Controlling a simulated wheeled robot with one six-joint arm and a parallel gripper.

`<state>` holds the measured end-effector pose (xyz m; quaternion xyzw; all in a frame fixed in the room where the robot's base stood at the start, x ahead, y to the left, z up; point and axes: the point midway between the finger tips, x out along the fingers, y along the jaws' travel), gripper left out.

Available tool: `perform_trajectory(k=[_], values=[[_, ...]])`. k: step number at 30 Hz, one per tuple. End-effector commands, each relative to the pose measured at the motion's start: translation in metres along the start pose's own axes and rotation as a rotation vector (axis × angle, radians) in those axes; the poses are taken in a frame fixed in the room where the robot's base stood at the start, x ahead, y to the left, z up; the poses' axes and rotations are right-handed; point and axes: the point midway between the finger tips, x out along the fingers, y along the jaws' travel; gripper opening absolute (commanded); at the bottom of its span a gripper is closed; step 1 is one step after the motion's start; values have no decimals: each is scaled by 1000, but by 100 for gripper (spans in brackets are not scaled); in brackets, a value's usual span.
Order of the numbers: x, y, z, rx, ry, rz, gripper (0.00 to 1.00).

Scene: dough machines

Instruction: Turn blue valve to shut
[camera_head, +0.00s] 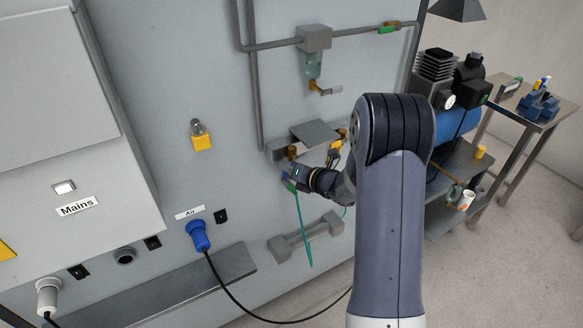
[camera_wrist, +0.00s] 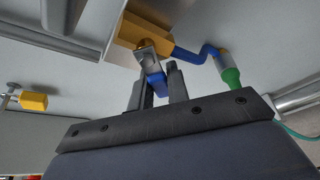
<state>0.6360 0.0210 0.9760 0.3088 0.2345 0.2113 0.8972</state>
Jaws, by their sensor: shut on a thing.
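In the wrist view, an orange-yellow block (camera_wrist: 150,30) with a metal stem is mounted on the machine's grey wall. A blue valve handle (camera_wrist: 155,83) reaches from the stem down between my gripper's two dark fingers (camera_wrist: 157,88), which are shut on it. A bent blue piece (camera_wrist: 200,53) runs right from the block to a green fitting (camera_wrist: 230,76). In the head view, my gripper (camera_head: 289,179) is against the wall below a grey bracket. The valve there is mostly hidden by the gripper and bracket.
The grey bracket (camera_head: 314,132) juts out just above my gripper. A thin green hose (camera_head: 303,230) hangs below it. A blue Air plug (camera_head: 198,236) with a black cable is at lower left. A yellow padlock (camera_head: 202,142) hangs on the wall. A compressor (camera_head: 454,122) stands at right.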

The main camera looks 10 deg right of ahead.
Motion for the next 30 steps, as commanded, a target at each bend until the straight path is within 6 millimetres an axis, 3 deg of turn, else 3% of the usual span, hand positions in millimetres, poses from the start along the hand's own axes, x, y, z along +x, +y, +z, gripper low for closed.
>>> perform_trajectory(k=[18,30], values=[[-2,20,6,529,-1,218,0],[-5,27,11,750,-2,311,0]])
